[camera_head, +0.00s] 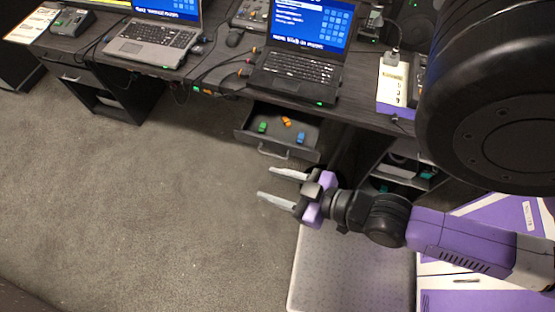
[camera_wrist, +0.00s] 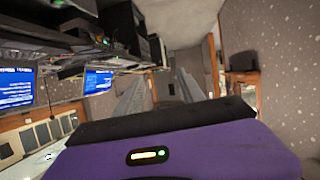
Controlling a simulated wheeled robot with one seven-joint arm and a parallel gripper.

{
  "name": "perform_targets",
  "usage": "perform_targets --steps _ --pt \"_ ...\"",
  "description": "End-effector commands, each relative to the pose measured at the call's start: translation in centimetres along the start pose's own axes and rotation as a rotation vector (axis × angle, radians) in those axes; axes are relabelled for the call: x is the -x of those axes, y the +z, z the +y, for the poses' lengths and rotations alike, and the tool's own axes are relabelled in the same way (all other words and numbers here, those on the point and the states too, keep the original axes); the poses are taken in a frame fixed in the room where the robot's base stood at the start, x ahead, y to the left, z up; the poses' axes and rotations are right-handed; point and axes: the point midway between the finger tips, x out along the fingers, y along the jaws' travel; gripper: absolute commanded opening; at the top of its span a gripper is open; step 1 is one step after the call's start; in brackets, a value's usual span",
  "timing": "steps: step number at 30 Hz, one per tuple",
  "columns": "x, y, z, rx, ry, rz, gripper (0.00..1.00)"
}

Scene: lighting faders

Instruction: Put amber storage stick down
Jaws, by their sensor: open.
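The amber storage stick (camera_head: 286,122) lies in the open drawer (camera_head: 279,152) under the desk, between a green stick (camera_head: 263,127) and a blue stick (camera_head: 301,138). All three are small in the head view. My gripper (camera_head: 265,183) is open, with its two pale fingers apart and nothing between them. In the picture it is below the drawer, apart from the sticks, with its fingers pointing left. The fingers also show in the wrist view (camera_wrist: 160,90), empty. I cannot make out the sticks in the wrist view.
A grey perforated surface (camera_head: 352,268) lies below my arm. The carpet (camera_head: 150,210) to the left is clear.

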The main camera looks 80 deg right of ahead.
Motion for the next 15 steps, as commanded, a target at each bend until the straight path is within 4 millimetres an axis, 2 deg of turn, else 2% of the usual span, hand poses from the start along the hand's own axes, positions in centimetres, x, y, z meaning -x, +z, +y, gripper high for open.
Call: perform_targets --steps 1,3,6,9,15 --pt "1.6 -1.6 -1.2 0.014 -0.063 0.026 0.46" --pt "3.3 -3.7 -2.5 0.022 -0.129 0.062 0.46" --pt "5.0 -5.9 -3.6 0.027 -0.199 0.1 0.46" --pt "5.9 -7.1 -4.2 0.027 -0.238 0.121 0.46" --pt "6.2 -7.5 -4.4 0.025 -0.249 0.127 0.46"
